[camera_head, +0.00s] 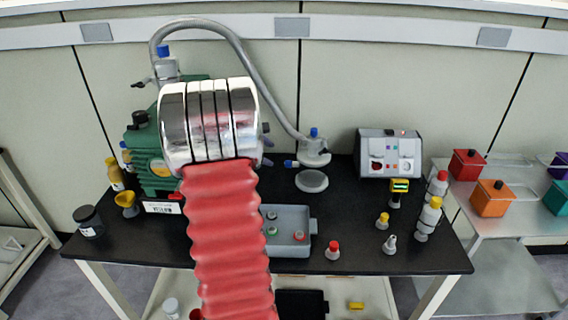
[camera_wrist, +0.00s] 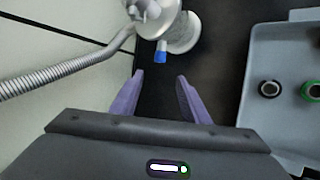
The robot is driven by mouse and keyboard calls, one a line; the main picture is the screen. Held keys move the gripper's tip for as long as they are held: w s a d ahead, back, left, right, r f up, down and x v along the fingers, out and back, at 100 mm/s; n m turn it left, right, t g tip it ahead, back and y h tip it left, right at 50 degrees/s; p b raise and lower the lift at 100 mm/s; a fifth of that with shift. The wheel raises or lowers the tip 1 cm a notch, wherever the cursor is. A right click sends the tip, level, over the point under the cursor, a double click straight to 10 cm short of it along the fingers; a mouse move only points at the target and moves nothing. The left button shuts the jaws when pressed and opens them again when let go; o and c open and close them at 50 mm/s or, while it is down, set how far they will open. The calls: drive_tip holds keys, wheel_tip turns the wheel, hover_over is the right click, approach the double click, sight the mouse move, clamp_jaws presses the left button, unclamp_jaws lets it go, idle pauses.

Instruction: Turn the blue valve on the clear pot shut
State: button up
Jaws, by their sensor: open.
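The clear pot (camera_head: 314,158) stands toward the back of the black bench, with a grey hose joined to its upper part. A blue valve (camera_head: 290,164) sticks out of its left side, and another blue piece is on its top. In the wrist view the blue valve (camera_wrist: 160,57) points toward me from the pot (camera_wrist: 184,34). My gripper (camera_wrist: 160,77) is open and empty. Its two purple fingers lie on either side of the valve's line, with the tips short of it and apart from it. In the head view my arm hides most of the gripper.
A grey tray (camera_head: 302,250) with small round pieces lies in front of the pot; its edge is right of my fingers in the wrist view. A grey control box (camera_head: 389,153) stands right. The hose (camera_head: 262,86) arches to a green pump (camera_head: 150,147) at left.

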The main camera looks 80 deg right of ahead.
sight(288, 164)
drive_tip(key=x, duration=1.3)
drive_tip(key=shift+s+d+f, duration=0.15)
drive_tip(key=shift+d+f, duration=0.05)
drive_tip(key=shift+d, duration=0.05)
drive_tip(key=shift+c, duration=0.3)
drive_tip(key=c, duration=1)
drive_tip(key=shift+d+r+y, duration=0.1)
drive_tip(key=shift+d+y, duration=0.05)
drive_tip(key=shift+y, duration=0.55)
drive_tip(key=shift+d+r+n+g+y, duration=0.15)
drive_tip(key=shift+n+g+y, duration=0.1)
drive_tip(key=shift+y, duration=0.55)
drive_tip(key=shift+d+f+n+g+y, duration=0.15)
drive_tip(key=shift+n+y, duration=0.1)
drive_tip(key=shift+y, duration=0.55)
drive_tip(key=shift+r+y, duration=0.1)
drive_tip(key=shift+y, duration=0.2)
